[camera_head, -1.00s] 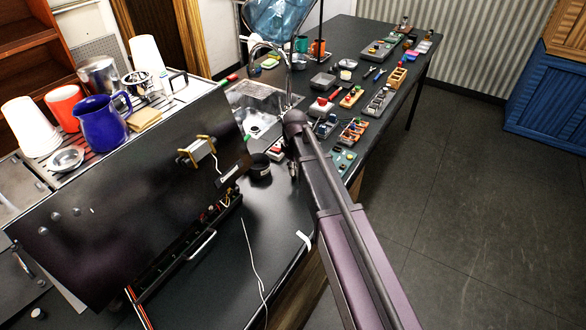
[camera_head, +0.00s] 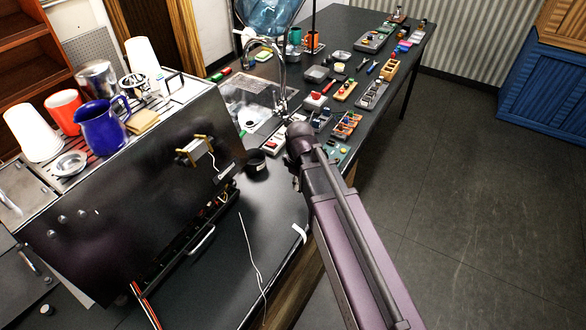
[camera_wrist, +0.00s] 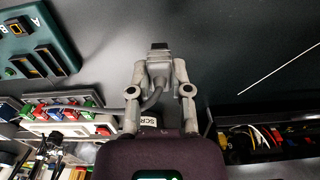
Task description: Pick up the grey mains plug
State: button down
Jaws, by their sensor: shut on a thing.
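The grey mains plug (camera_wrist: 159,64) shows in the wrist view, with a dark end pointing away from me. My gripper (camera_wrist: 160,72) is shut on it, one finger on each side. A grey cable (camera_wrist: 110,108) curves from the plug back under my gripper and off to the left. In the head view my arm runs up over the dark bench, and my gripper and the plug are hidden or too small to make out there.
The brewer (camera_head: 110,205) stands at left with a blue jug (camera_head: 102,122) and cups on top. A thin white wire (camera_head: 250,250) lies on the bench. Several small trays and parts crowd the far bench.

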jog(key=shift+s+d+r, duration=0.1)
jog(key=shift+s+d, duration=0.05)
jog(key=shift+s, duration=0.65)
jog(key=shift+s+d+r, duration=0.1)
jog(key=shift+s+d, duration=0.05)
jog(key=shift+s, duration=0.65)
jog(key=shift+f, duration=0.1)
